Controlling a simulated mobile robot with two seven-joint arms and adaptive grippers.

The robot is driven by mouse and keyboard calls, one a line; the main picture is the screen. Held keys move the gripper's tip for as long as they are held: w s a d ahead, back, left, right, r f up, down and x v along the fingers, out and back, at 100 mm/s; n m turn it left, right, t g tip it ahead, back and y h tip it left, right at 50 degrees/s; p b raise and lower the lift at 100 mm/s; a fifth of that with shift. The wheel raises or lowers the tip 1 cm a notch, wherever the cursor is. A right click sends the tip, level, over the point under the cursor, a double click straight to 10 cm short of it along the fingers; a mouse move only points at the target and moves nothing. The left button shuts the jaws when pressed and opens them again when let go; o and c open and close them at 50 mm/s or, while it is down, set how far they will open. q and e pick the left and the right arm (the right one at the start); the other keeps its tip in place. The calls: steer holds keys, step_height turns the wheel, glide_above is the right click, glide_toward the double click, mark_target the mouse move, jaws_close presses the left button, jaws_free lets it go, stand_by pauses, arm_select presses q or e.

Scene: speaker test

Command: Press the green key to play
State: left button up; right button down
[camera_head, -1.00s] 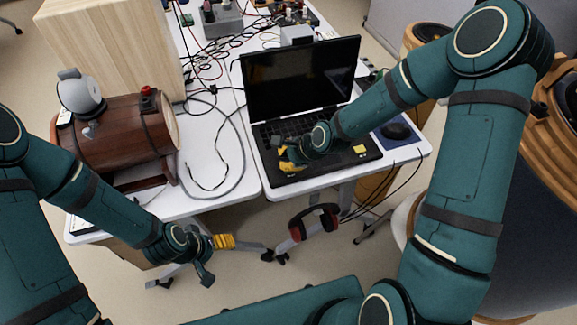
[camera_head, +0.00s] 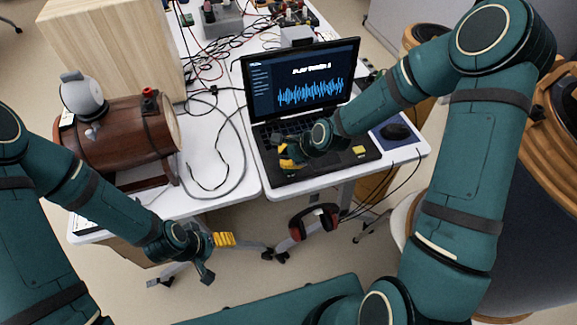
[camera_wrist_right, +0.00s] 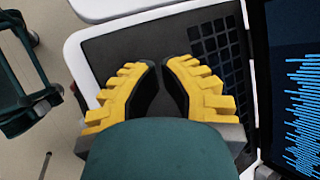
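The black laptop (camera_head: 325,168) stands open on the white table, its screen (camera_head: 300,85) lit with a blue waveform and white text. It also shows in the right wrist view (camera_wrist_right: 108,48). My right gripper (camera_head: 284,157) is low over the left front of the keyboard. I cannot make out the green key; the gripper and arm hide part of the keyboard. Whether the fingertips touch a key is unclear. My left gripper (camera_head: 222,243) hangs off the table's front edge; its opening is unclear.
A brown wooden barrel-shaped speaker (camera_head: 110,130) stands on the left, with loose cables (camera_head: 222,180) between it and the laptop. A mouse (camera_head: 396,131) lies right of the laptop. Red and black headphones (camera_head: 302,229) hang below the front edge. A wooden box (camera_head: 105,50) stands back left.

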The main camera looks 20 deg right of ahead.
arm_select(q)
step_height(320, 180, up, 5)
steer(key=p, duration=0.4)
steer(key=shift+f, duration=0.2)
arm_select(e)
step_height(320, 180, up, 6)
steer(key=shift+s+a+f, duration=0.1)
steer(key=shift+s+f, duration=0.1)
arm_select(q)
steer(key=shift+s+d, duration=0.1)
steer(key=shift+s, duration=0.45)
arm_select(e)
steer(key=s+a+f+n+g, duration=0.2)
steer(key=s+f+n, duration=0.3)
steer(key=s+n, duration=0.3)
steer(key=s+a+f+n+g+h, duration=0.1)
steer(key=s+a+f+n, duration=0.1)
steer(key=s+f+n, duration=0.4)
steer(key=s+n, duration=0.3)
steer(key=shift+s+f+g, duration=0.15)
steer(key=shift+f+g, duration=0.05)
steer(key=shift+g, duration=0.2)
